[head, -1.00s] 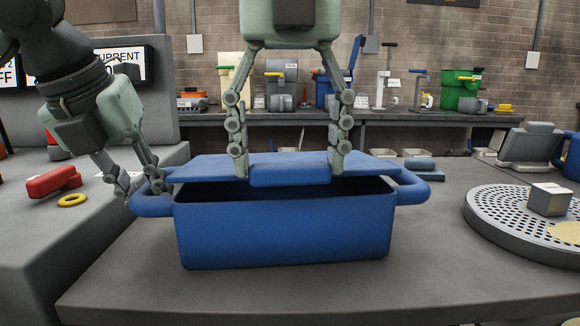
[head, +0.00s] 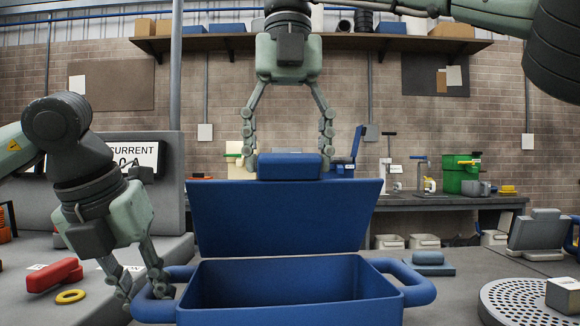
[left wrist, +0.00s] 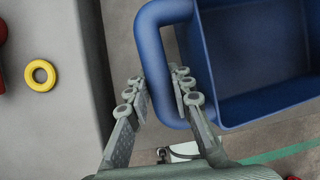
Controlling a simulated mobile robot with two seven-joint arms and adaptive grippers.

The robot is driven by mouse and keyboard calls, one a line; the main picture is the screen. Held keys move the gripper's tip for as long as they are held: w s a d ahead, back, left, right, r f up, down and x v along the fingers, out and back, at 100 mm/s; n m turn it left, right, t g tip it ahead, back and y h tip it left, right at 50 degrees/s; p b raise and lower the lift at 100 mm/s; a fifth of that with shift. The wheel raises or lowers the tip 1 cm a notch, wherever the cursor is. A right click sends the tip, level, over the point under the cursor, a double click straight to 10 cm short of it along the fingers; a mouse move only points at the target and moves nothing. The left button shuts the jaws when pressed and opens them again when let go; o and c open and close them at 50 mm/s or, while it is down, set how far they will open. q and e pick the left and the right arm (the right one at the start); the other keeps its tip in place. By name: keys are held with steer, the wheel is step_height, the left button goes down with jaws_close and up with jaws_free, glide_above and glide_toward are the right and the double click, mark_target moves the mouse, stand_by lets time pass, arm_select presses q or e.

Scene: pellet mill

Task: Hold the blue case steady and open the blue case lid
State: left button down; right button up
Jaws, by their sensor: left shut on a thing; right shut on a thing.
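The blue case (head: 290,305) stands on the grey table with its top open and its inside in view. Its lid (head: 285,218) is raised and stands nearly upright at the back edge. My right gripper (head: 290,160) is shut on the blue lid handle (head: 290,167) at the lid's top edge, one finger at each end. My left gripper (head: 143,293) is shut on the case's left side handle (head: 160,296). In the left wrist view the fingers (left wrist: 162,95) are on both sides of the handle bar (left wrist: 153,62). The case interior (left wrist: 262,50) looks empty where visible.
A red object (head: 55,275) and a yellow ring (head: 70,297) lie on the grey surface at the left. A round perforated tray (head: 515,305) with a grey block (head: 565,295) is at the right. A small blue object (head: 428,262) lies behind the right handle.

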steer(key=shift+w+r, duration=0.1)
steer(key=shift+w, duration=0.8)
steer(key=shift+w+r, duration=0.2)
steer(key=o, duration=1.7)
steer(key=shift+s, duration=0.1)
